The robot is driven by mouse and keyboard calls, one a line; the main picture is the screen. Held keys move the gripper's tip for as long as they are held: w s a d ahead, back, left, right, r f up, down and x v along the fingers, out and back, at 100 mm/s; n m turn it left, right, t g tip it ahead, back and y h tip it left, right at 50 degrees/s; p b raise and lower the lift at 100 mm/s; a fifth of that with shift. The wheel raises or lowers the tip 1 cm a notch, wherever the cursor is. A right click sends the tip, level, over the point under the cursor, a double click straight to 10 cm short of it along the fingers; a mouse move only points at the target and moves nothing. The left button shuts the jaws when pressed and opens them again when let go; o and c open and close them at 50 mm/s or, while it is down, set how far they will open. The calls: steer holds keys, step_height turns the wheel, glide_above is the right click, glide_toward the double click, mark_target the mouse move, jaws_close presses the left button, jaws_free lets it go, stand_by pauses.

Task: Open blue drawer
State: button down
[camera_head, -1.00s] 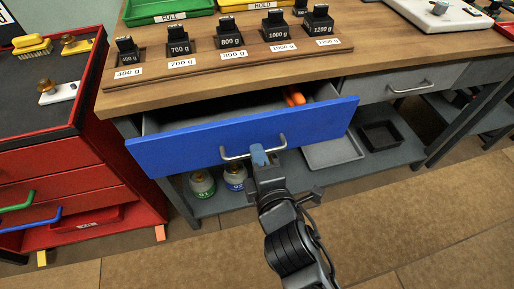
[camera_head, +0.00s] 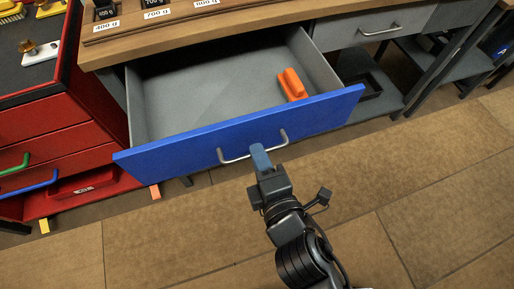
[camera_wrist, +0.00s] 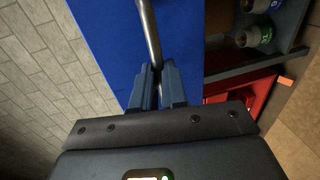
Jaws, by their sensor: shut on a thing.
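The blue drawer (camera_head: 180,148) is pulled well out from under the wooden bench, and its grey inside shows. Its metal bar handle (camera_head: 236,158) is on the blue front. My gripper (camera_head: 260,157) is at the right part of this handle, with its fingers shut on the bar. In the wrist view, the handle (camera_wrist: 151,35) runs down between the two fingers of my gripper (camera_wrist: 157,85), in front of the blue drawer front (camera_wrist: 105,40). An orange object (camera_head: 291,84) lies inside the drawer at its right side.
A red cabinet (camera_head: 50,135) stands to the left, close to the drawer's left corner. A closed grey drawer (camera_head: 375,28) is at the right. The wooden bench top (camera_head: 240,22) carries weights. The brown floor in front is clear.

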steer(key=c, duration=1.2)
jaws_free()
steer(key=shift+o, duration=0.2)
steer(key=v, duration=0.7)
steer(key=shift+s+d+b, duration=0.2)
steer(key=shift+s+b, duration=0.15)
steer(key=shift+b, duration=0.05)
steer(key=s+d+r+m+h, duration=0.2)
steer(key=s+d+r+m, duration=0.2)
steer(key=s+d+m, duration=0.4)
steer(key=s+d+r+m+h, duration=0.2)
steer(key=s+d+r+m, duration=0.2)
steer(key=s+d+m, duration=0.5)
steer(key=s+m, duration=0.2)
steer(key=m, duration=0.2)
steer(key=shift+d+r, duration=0.2)
